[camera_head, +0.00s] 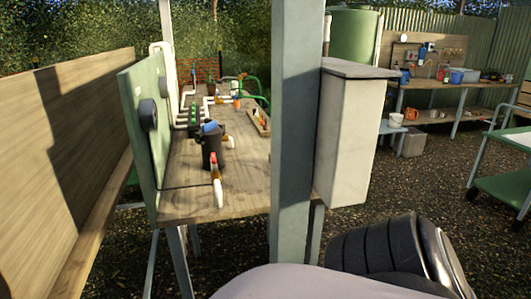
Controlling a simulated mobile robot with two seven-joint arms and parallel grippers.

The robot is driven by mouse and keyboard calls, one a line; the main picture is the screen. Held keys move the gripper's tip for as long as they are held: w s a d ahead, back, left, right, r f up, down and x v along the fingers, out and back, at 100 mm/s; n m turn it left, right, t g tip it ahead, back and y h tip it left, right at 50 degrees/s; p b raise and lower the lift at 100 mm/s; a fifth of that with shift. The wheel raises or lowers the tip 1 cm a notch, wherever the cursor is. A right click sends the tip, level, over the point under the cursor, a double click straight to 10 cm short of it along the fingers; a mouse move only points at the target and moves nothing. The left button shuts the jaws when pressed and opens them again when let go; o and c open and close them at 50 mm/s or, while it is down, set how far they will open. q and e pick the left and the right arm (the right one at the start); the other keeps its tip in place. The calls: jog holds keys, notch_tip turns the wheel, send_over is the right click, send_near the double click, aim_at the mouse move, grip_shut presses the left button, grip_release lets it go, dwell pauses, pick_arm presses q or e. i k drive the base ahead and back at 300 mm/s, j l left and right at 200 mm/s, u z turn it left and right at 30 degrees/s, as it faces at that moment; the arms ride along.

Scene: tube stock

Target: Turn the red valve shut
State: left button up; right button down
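I cannot make out a red valve for certain. Small red and orange spots (237,101) show among the pipework at the far end of the wooden bench (188,206), too small to tell what they are. White pipes (180,121) with green fittings run along the bench's left side. A black pot-like container (211,153) with something blue in it stands nearer, with white-and-orange pieces beside it, one at the near edge (217,182). Neither gripper is in view. A dark ribbed arm link, which looks like mine, shows at the bottom right.
A grey-green post (297,130) and a pale cabinet (349,140) stand close in front, hiding the bench's right side. A wooden wall (70,140) runs along the left. A second workbench (455,88) and a green cart (503,193) stand at the right. Bare ground lies between.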

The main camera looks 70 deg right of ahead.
aim_at(215, 167)
jog(key=z, duration=1.3)
